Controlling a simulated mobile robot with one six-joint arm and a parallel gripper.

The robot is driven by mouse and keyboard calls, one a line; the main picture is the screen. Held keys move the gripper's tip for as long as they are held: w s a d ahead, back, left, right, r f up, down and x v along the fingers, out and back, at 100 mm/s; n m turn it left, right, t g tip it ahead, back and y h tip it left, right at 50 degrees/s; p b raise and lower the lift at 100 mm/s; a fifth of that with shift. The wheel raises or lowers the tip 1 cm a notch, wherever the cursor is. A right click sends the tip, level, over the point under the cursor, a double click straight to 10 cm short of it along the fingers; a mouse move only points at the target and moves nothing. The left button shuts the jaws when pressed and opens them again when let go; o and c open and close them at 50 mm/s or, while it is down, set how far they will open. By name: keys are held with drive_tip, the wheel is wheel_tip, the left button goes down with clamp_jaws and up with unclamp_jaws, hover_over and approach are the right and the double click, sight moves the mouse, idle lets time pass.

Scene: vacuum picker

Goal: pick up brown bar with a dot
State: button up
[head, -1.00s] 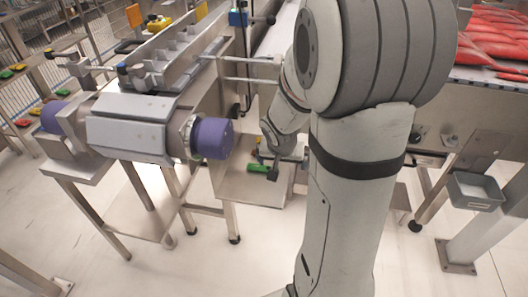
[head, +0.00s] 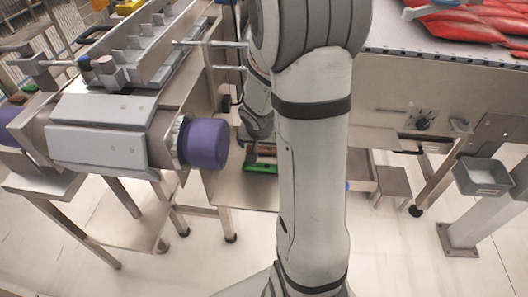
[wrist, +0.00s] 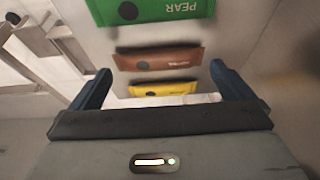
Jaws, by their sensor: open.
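The brown bar (wrist: 158,60) with a dark dot at its left end lies flat in the wrist view, ahead of my gripper and between the lines of its two fingers. It lies between a green bar marked PEAR (wrist: 150,10) and a yellow bar (wrist: 162,89). My gripper (wrist: 160,82) is open and empty, its dark blue fingers apart. In the head view the brown bar (head: 264,150) shows only in part beside my arm, just behind the green bar (head: 260,168). My fingers are mostly hidden there.
The bars lie on a low metal shelf (head: 245,194) under the machine. A roller with a purple end (head: 205,143) stands to the left. A conveyor with red packs (head: 470,25) is at the upper right, and a grey bin (head: 482,176) is at the right.

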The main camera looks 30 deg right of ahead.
sight(263, 150)
drive_tip(key=shift+b+x, duration=0.3)
drive_tip(key=shift+x, duration=0.9)
drive_tip(key=shift+s, duration=0.1)
drive_tip(key=c, duration=0.8)
drive_tip(key=shift+r, duration=0.15)
